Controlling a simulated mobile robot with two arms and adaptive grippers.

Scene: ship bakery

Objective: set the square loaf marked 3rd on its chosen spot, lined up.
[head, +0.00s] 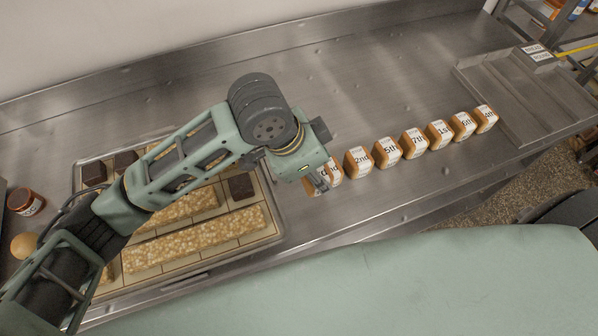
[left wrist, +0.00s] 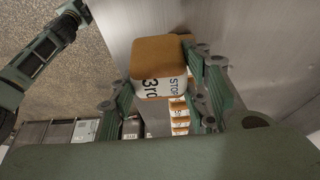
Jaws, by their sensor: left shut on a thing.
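My left gripper (head: 318,180) is shut on the square loaf marked 3rd (head: 335,172), at the near left end of a row of loaves. In the head view the gripper hides much of this loaf. In the left wrist view the loaf (left wrist: 158,58) sits between the fingers, with its 3rd label facing the camera. The loaf marked 2nd (head: 358,161) is just to its right. I cannot tell whether the held loaf touches the counter. My right gripper is not in view.
Loaves marked 5th (head: 387,152), 7th (head: 414,143), 1st (head: 438,134), 6th (head: 462,125) and 4th (head: 485,118) continue the row. A metal tray (head: 500,88) lies at right. A tray (head: 283,232) of bars and dark squares lies left under my arm. The counter (head: 390,75) behind the row is clear.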

